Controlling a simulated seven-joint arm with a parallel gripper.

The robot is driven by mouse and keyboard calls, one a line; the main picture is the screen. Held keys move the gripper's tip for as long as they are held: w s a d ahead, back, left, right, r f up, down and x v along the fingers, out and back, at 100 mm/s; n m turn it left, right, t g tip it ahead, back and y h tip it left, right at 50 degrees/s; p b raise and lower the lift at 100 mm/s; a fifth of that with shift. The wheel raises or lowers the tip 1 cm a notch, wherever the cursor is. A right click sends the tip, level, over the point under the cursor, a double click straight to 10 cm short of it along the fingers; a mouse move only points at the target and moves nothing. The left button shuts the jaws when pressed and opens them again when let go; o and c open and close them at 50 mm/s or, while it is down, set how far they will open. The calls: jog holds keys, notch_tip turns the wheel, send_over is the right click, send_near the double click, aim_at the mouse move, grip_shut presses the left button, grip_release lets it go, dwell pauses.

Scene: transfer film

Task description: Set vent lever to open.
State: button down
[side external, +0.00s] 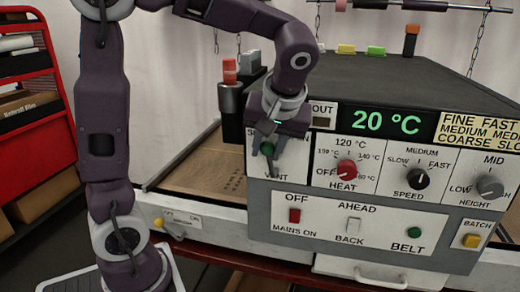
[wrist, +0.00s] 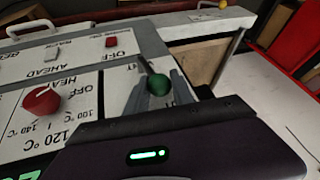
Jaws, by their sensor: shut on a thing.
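The vent lever, with a round green knob (side external: 267,148), sits at the left end of the upper control panel, above the VENT label. In the wrist view the green knob (wrist: 156,89) is between my fingers, and its thin dark stem runs up and to the left. My gripper (side external: 268,160) comes down from above and is shut on the knob; it also shows in the wrist view (wrist: 161,91). My gripper covers most of the lever's scale in the side view, so the lever's setting is hard to read.
The red heat knob (side external: 347,170), black speed knob (side external: 418,179) and grey height knob (side external: 490,187) are to the right. Below are the red mains switch (side external: 294,216), white rocker (side external: 353,226) and green belt button (side external: 414,233). A display (side external: 381,122) reads 20 °C.

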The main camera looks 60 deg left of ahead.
jog(key=shift+w+d+f+m+g+y, duration=0.15)
jog(key=shift+w+d+m+g+y, duration=0.2)
jog(key=shift+w+d+g+y, duration=0.45)
jog(key=shift+w+d+f+m+g+y, duration=0.15)
jog(key=shift+w+d+m+g+y, duration=0.2)
jog(key=shift+g+y, duration=0.7)
jog(key=shift+w+d+f+m+g+y, duration=0.25)
jog(key=shift+w+d+g+y, duration=0.35)
jog(key=shift+y, duration=0.65)
jog(key=shift+d+r, duration=0.1)
jog(key=c, duration=1.1)
grip_release()
send_near(291, 155)
jog(key=s, duration=0.2)
jog(key=shift+s+d+r, duration=0.15)
jog(key=shift+s, duration=0.2)
